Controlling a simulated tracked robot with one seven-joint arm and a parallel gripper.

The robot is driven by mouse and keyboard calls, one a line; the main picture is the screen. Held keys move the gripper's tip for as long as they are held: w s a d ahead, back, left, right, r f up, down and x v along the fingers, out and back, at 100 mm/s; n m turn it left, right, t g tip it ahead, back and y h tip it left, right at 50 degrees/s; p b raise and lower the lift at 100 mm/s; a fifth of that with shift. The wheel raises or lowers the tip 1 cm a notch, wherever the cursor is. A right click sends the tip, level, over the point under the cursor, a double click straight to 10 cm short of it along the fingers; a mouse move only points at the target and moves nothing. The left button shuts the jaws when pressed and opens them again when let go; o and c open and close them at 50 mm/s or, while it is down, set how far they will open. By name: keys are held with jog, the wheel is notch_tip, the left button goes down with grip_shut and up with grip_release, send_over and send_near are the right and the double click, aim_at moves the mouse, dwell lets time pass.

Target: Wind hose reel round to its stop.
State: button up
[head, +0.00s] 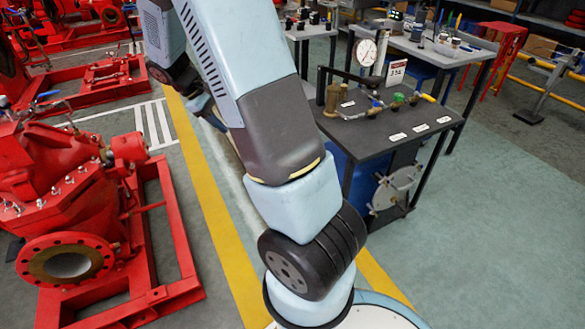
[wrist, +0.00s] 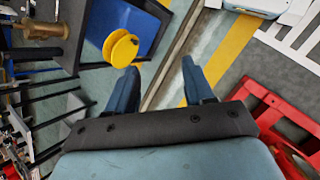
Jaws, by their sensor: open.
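A yellow round spool (wrist: 121,49), which looks like the hose reel, shows in the wrist view left of centre beside a blue panel (wrist: 118,22). A small yellow knob or handle sticks out near its right edge. I cannot make it out in the head view, where my arm covers much of the middle. My gripper (wrist: 159,67) shows in the wrist view with its two dark blue fingers apart and nothing between them.
A dark bench (head: 405,118) with a gauge (head: 366,52), brass fittings and a valve stands right of my arm. A grey round plate (head: 398,188) is on its side. A red pump (head: 60,190) on a red frame stands left. Yellow floor lines (head: 222,250) run between.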

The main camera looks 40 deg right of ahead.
jog(key=w+d+f+n+h, duration=0.2)
jog(key=d+f+n+h, duration=0.2)
jog(key=f, duration=0.8)
jog(key=w+d+f+n+g+h, duration=0.1)
jog(key=d+f+n+h, duration=0.3)
jog(key=f, duration=0.8)
jog(key=w+d+f+n+h, duration=0.25)
jog(key=d+f+h, duration=0.2)
jog(key=f, duration=0.75)
jog(key=f+x, duration=0.1)
jog(key=x, duration=1.3)
jog(key=shift+s+d+f+y, duration=0.2)
jog(key=shift+s+f+y, duration=0.1)
jog(key=shift+s+y, duration=0.1)
jog(key=shift+n, duration=0.25)
jog(key=shift+c, duration=0.5)
jog(key=shift+s, duration=0.1)
grip_shut()
jog(key=shift+a, duration=0.3)
